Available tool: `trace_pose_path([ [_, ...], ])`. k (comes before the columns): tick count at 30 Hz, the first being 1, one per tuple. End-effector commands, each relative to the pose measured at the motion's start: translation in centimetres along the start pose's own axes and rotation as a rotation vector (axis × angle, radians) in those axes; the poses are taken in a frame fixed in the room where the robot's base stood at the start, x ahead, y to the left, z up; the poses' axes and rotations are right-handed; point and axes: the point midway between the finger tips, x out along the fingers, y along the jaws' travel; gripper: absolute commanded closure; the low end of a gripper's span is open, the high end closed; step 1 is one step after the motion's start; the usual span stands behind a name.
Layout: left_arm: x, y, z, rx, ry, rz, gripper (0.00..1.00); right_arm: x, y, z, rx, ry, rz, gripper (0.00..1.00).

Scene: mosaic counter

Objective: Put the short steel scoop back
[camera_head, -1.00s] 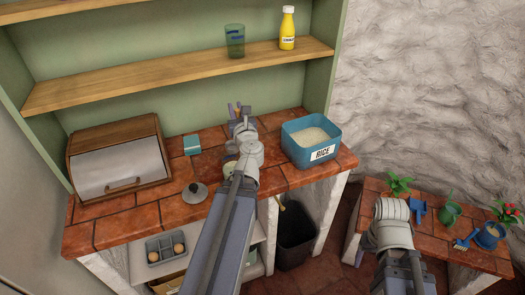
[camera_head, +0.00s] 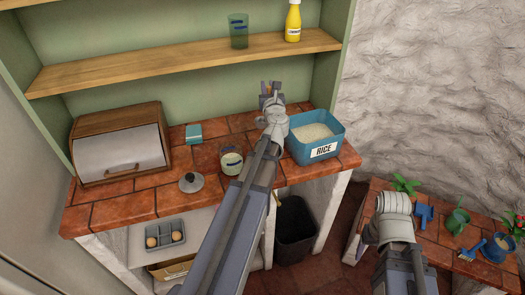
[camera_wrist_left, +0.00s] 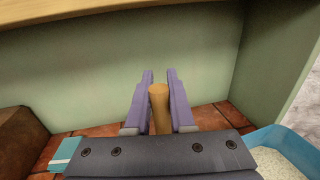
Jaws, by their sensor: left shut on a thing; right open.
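My left gripper (camera_head: 270,88) is above the back of the counter, at the rear left of the blue rice bin (camera_head: 300,150). It is shut on a round wooden handle (camera_wrist_left: 158,112), which stands between its fingers in the left wrist view. The rest of the held thing is hidden, so I cannot tell from the handle alone that it is the short steel scoop. My right wrist shows over the low table at the right, but its fingers are hidden. The bin, labelled RICE, is open and holds pale grains.
An open jar (camera_head: 231,163) and a loose lid (camera_head: 191,182) are left of my left arm. A teal box (camera_head: 194,134) and bread box (camera_head: 120,145) stand farther left. A shelf (camera_head: 180,62) with a glass (camera_head: 239,32) and yellow bottle (camera_head: 293,22) runs above.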

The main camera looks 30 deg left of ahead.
Motion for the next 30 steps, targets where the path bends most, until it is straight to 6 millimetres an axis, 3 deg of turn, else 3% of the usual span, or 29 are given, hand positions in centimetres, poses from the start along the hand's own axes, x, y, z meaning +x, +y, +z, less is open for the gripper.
trace_pose_path([
  [1,0.2,-0.3,-0.9,0.0,0.0,-0.003,1.0,0.9,-0.1,-0.1,0.0,0.0,0.0,0.3],
  [11,0.3,-0.5,-1.8,0.001,0.0,-0.006,1.0,1.8,-0.2,-0.1,0.0,0.0,0.0,0.3],
  [22,0.3,-0.5,-7.0,0.001,0.0,-0.006,1.0,7.0,-0.7,-0.4,0.0,0.0,0.0,0.3],
  [30,0.3,-0.5,-7.3,0.001,0.0,-0.006,1.0,7.3,-0.7,-0.4,0.0,0.0,0.0,0.3],
])
